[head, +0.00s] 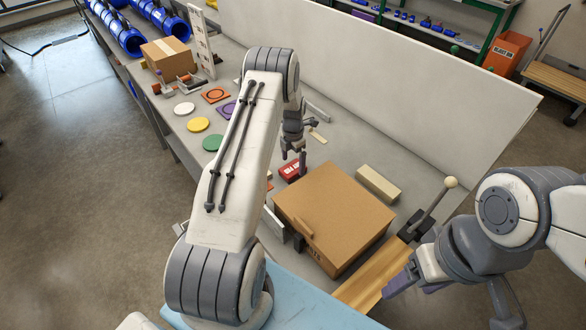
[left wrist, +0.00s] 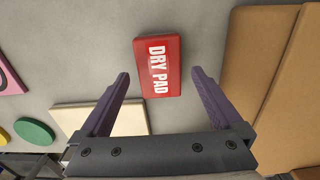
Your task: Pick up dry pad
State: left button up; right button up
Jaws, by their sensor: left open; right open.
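The dry pad (head: 289,170) is a red block with white lettering, lying on the grey bench beside a large cardboard box. In the left wrist view the dry pad (left wrist: 157,66) lies flat, its lettering reading DRY PAD. My left gripper (head: 295,157) is over it and open. In the left wrist view its two purple fingers (left wrist: 161,75) point toward the pad, one on either side of its near end, with nothing between them. My right gripper (head: 405,284) is open and empty at the lower right, by a wooden board. My left arm hides part of the bench.
The cardboard box (head: 334,212) stands close to the right of the pad. A cream block (left wrist: 100,118) lies near the left finger. A tan block (head: 378,183) and a lever with a round knob (head: 450,183) are further right. Coloured discs, including a green one (head: 212,142), lie left.

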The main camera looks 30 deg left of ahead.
aim_at(293, 167)
pick_arm(q)
notch_tip(293, 167, down, 3)
jog(key=shift+p, duration=0.7)
jog(key=shift+f, duration=0.3)
pick_arm(e)
notch_tip(293, 167, up, 2)
jog(key=shift+r, duration=0.1)
pick_arm(q)
jog(key=shift+c, duration=0.3)
jog(key=c, duration=1.4)
jog(key=shift+o, duration=0.2)
jog(key=shift+w+a+r+b, duration=0.1)
jog(key=shift+r+b, duration=0.3)
jog(key=shift+r, duration=0.25)
notch_tip(293, 167, up, 8)
jog(key=b, duration=0.3)
jog(key=shift+f, duration=0.1)
jog(key=shift+r, duration=0.45)
pick_arm(e)
jog(key=shift+f, duration=2)
